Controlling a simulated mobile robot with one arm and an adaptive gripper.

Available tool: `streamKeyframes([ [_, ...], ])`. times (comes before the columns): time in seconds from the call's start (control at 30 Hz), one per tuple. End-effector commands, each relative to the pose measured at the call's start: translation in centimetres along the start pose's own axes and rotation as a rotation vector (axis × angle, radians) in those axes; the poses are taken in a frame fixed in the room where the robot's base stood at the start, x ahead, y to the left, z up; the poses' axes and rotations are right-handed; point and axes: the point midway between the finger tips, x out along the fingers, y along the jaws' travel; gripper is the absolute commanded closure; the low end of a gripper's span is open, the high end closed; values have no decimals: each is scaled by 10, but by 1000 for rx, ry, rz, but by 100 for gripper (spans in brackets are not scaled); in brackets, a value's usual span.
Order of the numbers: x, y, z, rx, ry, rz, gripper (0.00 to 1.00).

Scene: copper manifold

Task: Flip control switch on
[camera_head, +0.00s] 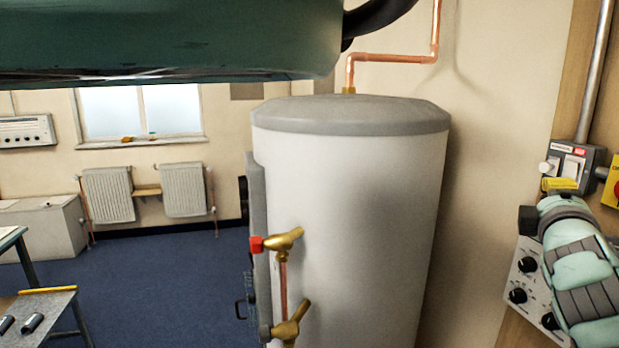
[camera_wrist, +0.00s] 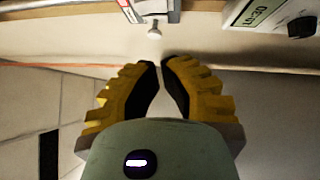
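The control switch box (camera_head: 596,158) is a dark grey unit with white switch plates and a red label, on the wall at the right in the head view. A small round white knob (camera_head: 546,168) sticks out from its left part. In the wrist view the knob (camera_wrist: 154,31) hangs below the box edge (camera_wrist: 157,7) at the top. My gripper (camera_head: 559,185) is just below the knob in the head view, partly hidden by my arm. In the wrist view the yellow fingers of my gripper (camera_wrist: 161,63) have their dark tips together, empty, apart from the knob.
A grey panel with black dials (camera_head: 520,265) lies behind my arm. A yellow unit with a red button (camera_head: 616,187) is at the right edge. A white cylinder tank (camera_head: 350,220) with brass valves (camera_head: 285,240) stands left of my arm. A display unit (camera_wrist: 262,14) shows in the wrist view.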

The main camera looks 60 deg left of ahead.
Motion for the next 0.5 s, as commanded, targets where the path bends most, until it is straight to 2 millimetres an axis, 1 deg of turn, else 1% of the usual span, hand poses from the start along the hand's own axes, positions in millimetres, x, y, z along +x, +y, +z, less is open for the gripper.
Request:
streamKeyframes([
  [0.1,-16,1,1,1,-2,0,100],
  [0.17,-17,8,0,8,3,-5,100],
  [0.5,-34,8,-1,8,5,-1,100],
])
